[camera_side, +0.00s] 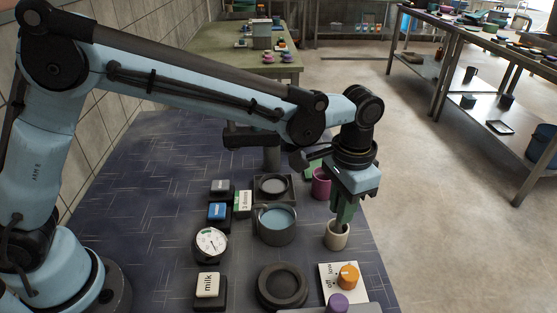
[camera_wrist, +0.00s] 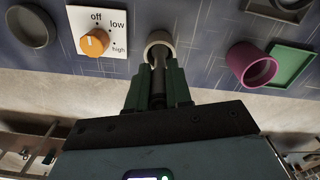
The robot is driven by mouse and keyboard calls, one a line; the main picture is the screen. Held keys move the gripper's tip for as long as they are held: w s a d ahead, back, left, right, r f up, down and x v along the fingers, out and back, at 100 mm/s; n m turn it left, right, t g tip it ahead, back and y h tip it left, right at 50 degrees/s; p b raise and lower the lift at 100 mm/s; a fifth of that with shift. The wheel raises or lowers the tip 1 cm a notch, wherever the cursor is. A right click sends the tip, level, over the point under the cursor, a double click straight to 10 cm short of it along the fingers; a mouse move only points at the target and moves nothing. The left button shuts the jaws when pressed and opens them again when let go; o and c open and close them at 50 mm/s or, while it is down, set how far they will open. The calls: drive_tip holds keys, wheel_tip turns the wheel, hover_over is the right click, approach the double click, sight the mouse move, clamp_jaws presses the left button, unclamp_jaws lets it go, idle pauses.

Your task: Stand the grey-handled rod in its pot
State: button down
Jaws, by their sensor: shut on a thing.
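My gripper (camera_side: 342,212) is shut on the grey-handled rod and points down over a cream pot (camera_side: 337,238). In the wrist view the grey handle (camera_wrist: 158,82) shows between the green fingers of my gripper (camera_wrist: 157,92). The rod's far end reaches to the mouth of the cream pot (camera_wrist: 159,38). The fingers are right above the pot's rim in the side view. How deep the rod sits in the pot, and whether it touches the bottom or wall, is hidden. The pot stands upright on the dark blue mat.
A magenta cup (camera_wrist: 252,66) stands beside the cream pot, next to a green tray (camera_wrist: 292,66). A panel with an orange knob (camera_side: 348,276) lies in front. A pan of blue liquid (camera_side: 275,222), a dial (camera_side: 210,243) and a black ring (camera_side: 283,287) stand to the left.

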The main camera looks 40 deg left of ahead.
drive_tip(key=c, duration=1)
unclamp_jaws()
drive_tip(key=shift+o, duration=0.2)
wheel_tip(320, 180, up, 12)
drive_tip(key=shift+r, duration=0.1)
drive_tip(key=shift+a, duration=0.1)
drive_tip(key=s+a+n+t+h, duration=0.1)
drive_tip(key=s+a+n+t, duration=0.25)
drive_tip(key=a, duration=1.05)
drive_tip(key=s+a+f+n+t+y, duration=0.1)
drive_tip(key=s+a+f+n+t, duration=0.1)
drive_tip(key=s+a+f, duration=0.4)
drive_tip(key=s+a+t, duration=0.1)
drive_tip(key=s+a, duration=0.1)
drive_tip(key=a, duration=0.1)
drive_tip(key=shift+s+a+f+t, duration=0.15)
drive_tip(key=shift+a+t, duration=0.1)
drive_tip(key=shift+t, duration=0.1)
